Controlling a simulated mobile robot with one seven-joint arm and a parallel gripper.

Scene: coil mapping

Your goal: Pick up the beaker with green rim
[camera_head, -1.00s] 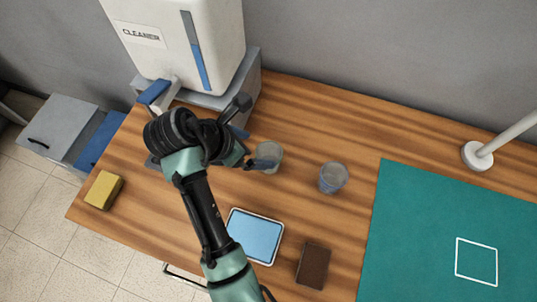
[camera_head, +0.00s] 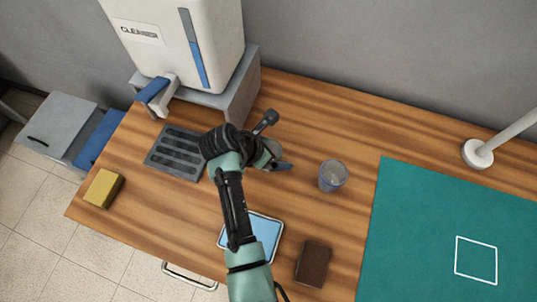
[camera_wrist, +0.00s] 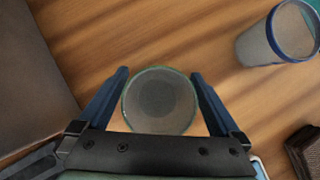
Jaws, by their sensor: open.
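The beaker with green rim (camera_wrist: 160,100) stands upright on the wooden table, seen from above in the wrist view. My gripper (camera_wrist: 160,78) is open, with one blue finger on each side of this beaker, and a small gap shows beside the fingers. How low the fingers reach along its wall I cannot tell. In the head view my gripper (camera_head: 281,160) and wrist hide most of this beaker. A second beaker with a blue rim (camera_head: 333,175) stands to the right of it; it also shows at the upper right of the wrist view (camera_wrist: 262,45).
The white cleaner dispenser (camera_head: 180,50) stands behind left, with a dark drain grate (camera_head: 177,152) before it. A yellow sponge (camera_head: 103,188), a blue tray (camera_head: 262,235) and a brown block (camera_head: 313,263) lie nearer. A green mat (camera_head: 420,220) covers the right side.

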